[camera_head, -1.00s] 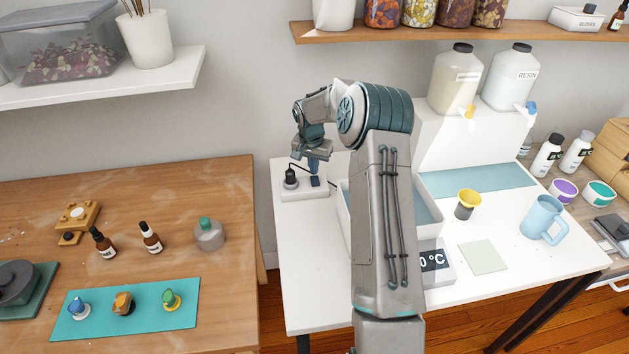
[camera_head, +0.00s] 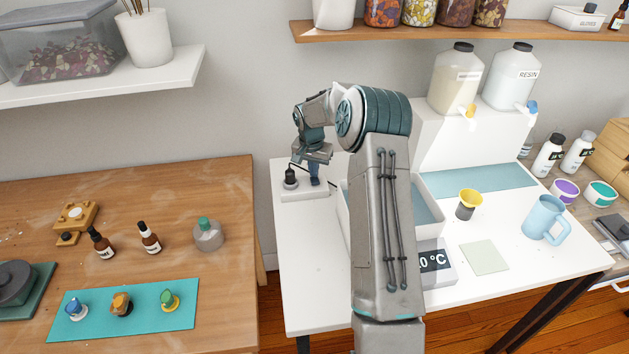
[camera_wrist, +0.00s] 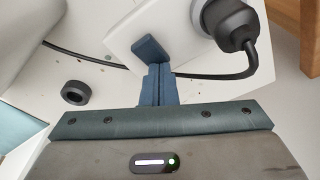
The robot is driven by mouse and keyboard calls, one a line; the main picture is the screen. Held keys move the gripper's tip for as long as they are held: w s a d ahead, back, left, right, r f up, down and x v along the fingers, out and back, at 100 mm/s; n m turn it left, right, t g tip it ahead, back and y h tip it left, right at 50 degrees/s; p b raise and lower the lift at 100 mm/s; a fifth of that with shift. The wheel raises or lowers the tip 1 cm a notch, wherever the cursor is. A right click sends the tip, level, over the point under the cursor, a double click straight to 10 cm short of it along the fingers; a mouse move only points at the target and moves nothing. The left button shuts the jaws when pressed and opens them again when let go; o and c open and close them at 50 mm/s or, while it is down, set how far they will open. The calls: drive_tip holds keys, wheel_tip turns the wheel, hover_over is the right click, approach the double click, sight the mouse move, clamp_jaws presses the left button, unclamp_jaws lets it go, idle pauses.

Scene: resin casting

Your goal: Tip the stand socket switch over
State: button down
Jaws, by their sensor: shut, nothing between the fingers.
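The stand socket (camera_head: 304,194) is a white block near the back left of the white table, with a black plug (camera_head: 291,177) in it. In the wrist view the socket's white face (camera_wrist: 122,22) carries a dark blue rocker switch (camera_wrist: 150,48). My gripper (camera_wrist: 158,68) is shut and empty. Its fingertips lie right at the near edge of the switch; I cannot tell whether they touch. In the head view my gripper (camera_head: 315,182) comes down over the socket's right part and hides the switch. Which way the switch is tipped is not clear.
The plug (camera_wrist: 228,20) has a black cable (camera_wrist: 215,75) running behind the fingers in the wrist view. A small black ring (camera_wrist: 75,93) lies on the table to the left. A white tray (camera_head: 347,213) stands right of the socket, partly behind my arm.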

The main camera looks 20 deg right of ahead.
wheel_tip(320, 180, up, 7)
drive_tip(key=p, duration=0.3)
idle(0.5)
drive_tip(key=s+a+r+n, duration=0.2)
drive_tip(key=s+a+r, duration=0.2)
drive_tip(key=s+r, duration=0.35)
drive_tip(key=s+a+r+n, duration=0.2)
drive_tip(key=s+a+r, duration=0.3)
drive_tip(key=s+r, duration=0.3)
drive_tip(key=s+a+n+t, duration=0.1)
drive_tip(key=s+a+n, duration=0.1)
drive_tip(key=s, duration=1)
drive_tip(key=s+a+n+y, duration=0.1)
drive_tip(key=s+a+n, duration=0.1)
drive_tip(key=s, duration=1)
drive_tip(key=shift+s+a+f+n+t, duration=0.15)
drive_tip(key=shift+a+f+n+t, duration=0.15)
drive_tip(key=shift+a+t, duration=0.1)
